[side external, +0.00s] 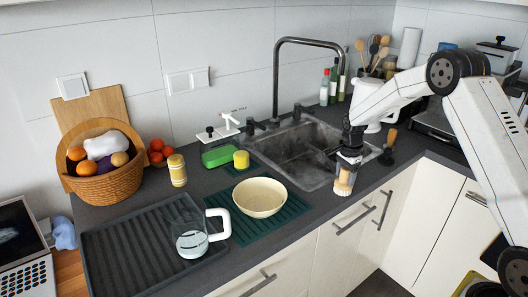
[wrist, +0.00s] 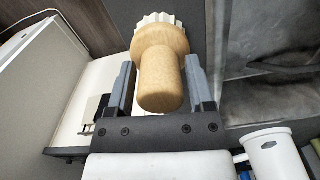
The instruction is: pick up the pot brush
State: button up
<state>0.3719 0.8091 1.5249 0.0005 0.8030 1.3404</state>
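The pot brush (wrist: 160,75) has a short, round wooden handle and a ribbed white bristle head. In the wrist view its handle lies between the two fingers of my gripper (wrist: 160,80), with the head beyond the fingertips. The fingers are very close to both sides of the handle; whether they press on it is unclear. In the side view my gripper (side external: 346,160) points down around the brush (side external: 344,178) at the counter's front edge, by the sink. The bristle end is low, and I cannot tell whether it touches the counter.
The sink (side external: 312,180) is just behind the brush. A black brush with an orange handle (side external: 391,138) stands to the right. A cream bowl (side external: 260,197) on a green mat (side external: 291,206) is to the left, with a glass jug (side external: 189,240) further left. A white pot (side external: 372,100) stands behind.

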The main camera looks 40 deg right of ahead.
grip_shut()
jog(key=shift+r, duration=0.2)
jog(key=shift+r, duration=1.45)
jog(key=s+a+r, duration=0.4)
jog(key=s+r, duration=0.5)
jog(key=s, duration=0.4)
jog(key=shift+s+r, duration=0.15)
jog(key=shift+r, duration=0.2)
jog(key=shift+a, duration=0.1)
